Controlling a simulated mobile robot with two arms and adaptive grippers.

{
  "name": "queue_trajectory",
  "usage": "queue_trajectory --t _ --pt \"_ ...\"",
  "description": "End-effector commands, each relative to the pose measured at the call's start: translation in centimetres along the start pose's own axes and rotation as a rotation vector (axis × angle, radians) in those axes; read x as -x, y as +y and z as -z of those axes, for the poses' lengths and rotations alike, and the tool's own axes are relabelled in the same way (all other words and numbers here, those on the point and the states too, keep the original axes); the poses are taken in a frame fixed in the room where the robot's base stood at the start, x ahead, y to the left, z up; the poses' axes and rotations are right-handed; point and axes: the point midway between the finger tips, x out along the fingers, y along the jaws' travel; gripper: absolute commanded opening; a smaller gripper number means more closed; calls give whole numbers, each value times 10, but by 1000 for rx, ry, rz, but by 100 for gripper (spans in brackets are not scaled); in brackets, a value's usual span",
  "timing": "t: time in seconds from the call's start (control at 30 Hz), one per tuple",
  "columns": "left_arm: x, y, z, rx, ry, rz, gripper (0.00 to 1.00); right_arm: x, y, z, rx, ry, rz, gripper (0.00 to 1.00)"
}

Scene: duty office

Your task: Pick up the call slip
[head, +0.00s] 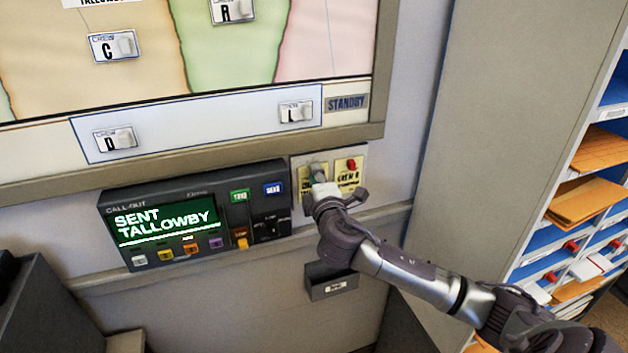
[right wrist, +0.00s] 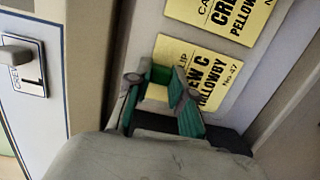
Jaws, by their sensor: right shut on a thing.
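A yellow call slip (right wrist: 212,70) reading "CREW C", with what looks like TALLOWBY and No. 47, is at the wall holder in the right wrist view. In the head view this slip (head: 304,178) is mostly hidden behind my right gripper (head: 318,178). My right gripper, with teal finger pads in the wrist view (right wrist: 165,92), is shut on the slip's near edge. The slip still lies flat against the holder. A second yellow slip (head: 349,178) hangs beside it, its name partly legible in the wrist view (right wrist: 232,16). My left gripper is not in view.
The call-out console (head: 195,215) left of the slips reads "SENT TALLOWBY". Above is the map board (head: 230,125) with crew tags. A small dark tray (head: 332,284) is on the wall below. A pigeonhole rack (head: 555,225) with envelopes stands right.

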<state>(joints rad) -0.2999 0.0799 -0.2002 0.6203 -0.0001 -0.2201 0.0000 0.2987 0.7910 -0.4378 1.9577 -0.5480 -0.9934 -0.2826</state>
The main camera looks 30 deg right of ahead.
Motion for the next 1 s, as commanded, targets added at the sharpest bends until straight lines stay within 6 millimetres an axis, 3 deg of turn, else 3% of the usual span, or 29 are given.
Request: queue_trajectory --t 0.23,0.37,0.8,0.87,1.0 --pt "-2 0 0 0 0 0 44 5 5 0 0 0 -1 3" --pt "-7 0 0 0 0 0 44 19 17 0 -2 2 -3 3" --pt "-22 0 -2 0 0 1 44 119 68 0 -2 3 -2 3" --pt "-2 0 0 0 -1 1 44 125 78 0 2 2 5 3" --pt "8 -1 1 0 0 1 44 136 81 0 1 1 3 3"
